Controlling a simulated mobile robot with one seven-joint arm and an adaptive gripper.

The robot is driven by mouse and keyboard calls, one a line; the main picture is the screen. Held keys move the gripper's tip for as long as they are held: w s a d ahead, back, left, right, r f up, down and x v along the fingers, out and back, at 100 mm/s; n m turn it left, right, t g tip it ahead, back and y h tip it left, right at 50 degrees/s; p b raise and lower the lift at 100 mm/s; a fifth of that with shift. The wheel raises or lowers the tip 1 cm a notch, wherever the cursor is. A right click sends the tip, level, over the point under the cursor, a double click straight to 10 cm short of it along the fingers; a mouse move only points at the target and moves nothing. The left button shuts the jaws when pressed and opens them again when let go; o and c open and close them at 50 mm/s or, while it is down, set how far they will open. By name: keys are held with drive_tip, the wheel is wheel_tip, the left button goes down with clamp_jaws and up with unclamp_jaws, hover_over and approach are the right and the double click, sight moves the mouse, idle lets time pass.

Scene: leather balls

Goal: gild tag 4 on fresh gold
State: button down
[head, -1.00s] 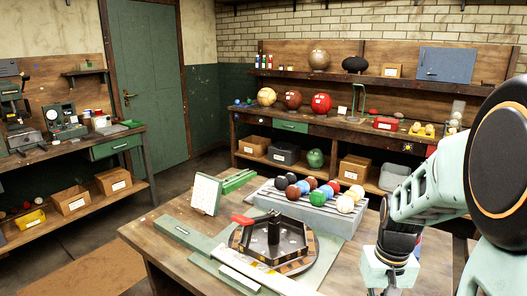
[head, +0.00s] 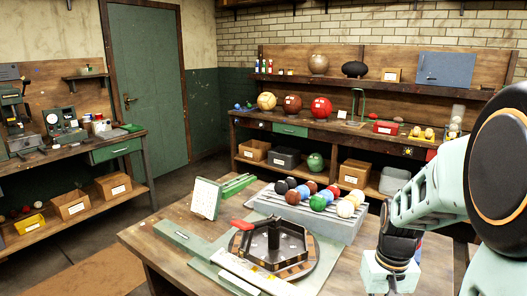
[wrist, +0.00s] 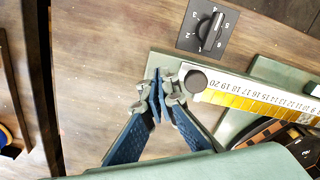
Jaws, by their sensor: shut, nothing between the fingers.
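My gripper (wrist: 159,88) is shut and empty, its blue fingers meeting at the tips just left of the end of a scale bar. In the head view its fingers are out of frame. A gold strip (wrist: 245,103) lies along the white numbered scale (wrist: 255,86) beside a round dark knob (wrist: 195,81). A black dial (wrist: 207,29) with numbers around its knob sits beyond the fingertips; its exact setting is unclear. In the head view, a dark hexagonal fixture (head: 272,246) with a red lever (head: 241,223) stands beside the scale bar (head: 258,275). I cannot make out tag 4.
Several coloured balls (head: 318,200) sit on a grey rack (head: 310,225) behind the fixture. A white card (head: 206,198) stands at the bench's left, near green bars (head: 238,185). Bare wood (wrist: 90,90) lies left of my fingers. Shelves line the back wall.

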drive_tip(key=shift+f, duration=0.1)
wheel_tip(320, 180, down, 3)
drive_tip(key=b, duration=0.2)
drive_tip(key=shift+f+b, duration=0.15)
drive_tip(key=shift+b, duration=0.15)
drive_tip(key=shift+w+a, duration=0.7)
drive_tip(key=shift+a, duration=0.35)
drive_tip(key=shift+w+a, duration=0.7)
drive_tip(key=shift+a, duration=0.3)
drive_tip(key=shift+w+a, duration=0.7)
drive_tip(key=shift+a, duration=0.35)
drive_tip(key=r+p, duration=0.1)
drive_tip(key=r, duration=0.1)
drive_tip(key=r+p, duration=0.2)
drive_tip(key=d+r+p, duration=0.1)
drive_tip(key=r+p, duration=0.1)
drive_tip(key=shift+s+r, duration=0.2)
drive_tip(key=shift+s, duration=0.15)
drive_tip(key=shift+f, duration=0.15)
